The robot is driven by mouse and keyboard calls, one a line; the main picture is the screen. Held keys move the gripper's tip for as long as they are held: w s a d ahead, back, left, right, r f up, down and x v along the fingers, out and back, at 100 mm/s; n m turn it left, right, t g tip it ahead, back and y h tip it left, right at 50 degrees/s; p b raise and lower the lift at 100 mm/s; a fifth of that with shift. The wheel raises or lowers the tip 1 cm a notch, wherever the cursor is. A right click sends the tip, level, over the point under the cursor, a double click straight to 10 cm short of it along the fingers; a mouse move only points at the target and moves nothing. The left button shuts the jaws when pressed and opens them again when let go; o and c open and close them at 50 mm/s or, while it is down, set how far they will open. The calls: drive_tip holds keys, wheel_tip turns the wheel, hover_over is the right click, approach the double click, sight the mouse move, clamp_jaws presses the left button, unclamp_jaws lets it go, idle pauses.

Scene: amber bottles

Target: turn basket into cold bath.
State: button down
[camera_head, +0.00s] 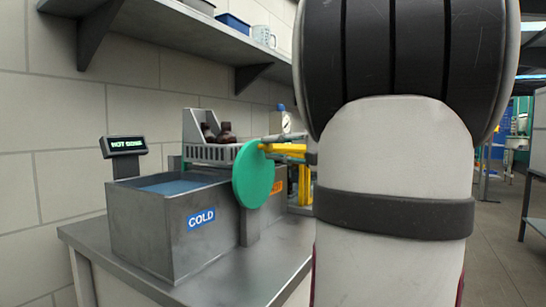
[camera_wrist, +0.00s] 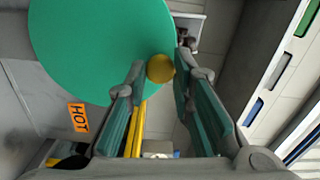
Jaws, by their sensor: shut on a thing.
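A grey slotted basket (camera_head: 212,153) holds dark amber bottles (camera_head: 226,132) and sits above the far side of the tanks. The cold bath (camera_head: 170,230) is a grey metal tank with a blue COLD label and bluish water (camera_head: 175,187). A round green wheel (camera_head: 253,174) stands upright in front of the tanks and also fills the upper left of the wrist view (camera_wrist: 95,45). Its yellow knob (camera_wrist: 160,69) is between the fingertips of my gripper (camera_wrist: 160,75), which is shut on it. My arm hides much of the gripper in the head view.
An orange HOT label (camera_wrist: 78,117) marks the tank right of the cold bath. A small display (camera_head: 124,146) with green text stands at the left. A wall shelf (camera_head: 180,28) carries a blue bin (camera_head: 232,22) and a mug (camera_head: 263,36). The counter's front (camera_head: 240,278) is bare.

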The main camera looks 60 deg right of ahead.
drive_tip(key=shift+a+n, duration=0.25)
drive_tip(key=shift+n, duration=0.05)
idle(0.4)
drive_tip(key=c, duration=1.4)
unclamp_jaws()
drive_tip(key=shift+d, duration=0.1)
drive_tip(key=s, duration=1.2)
drive_tip(key=shift+d, duration=0.45)
drive_tip(key=shift+w, duration=0.1)
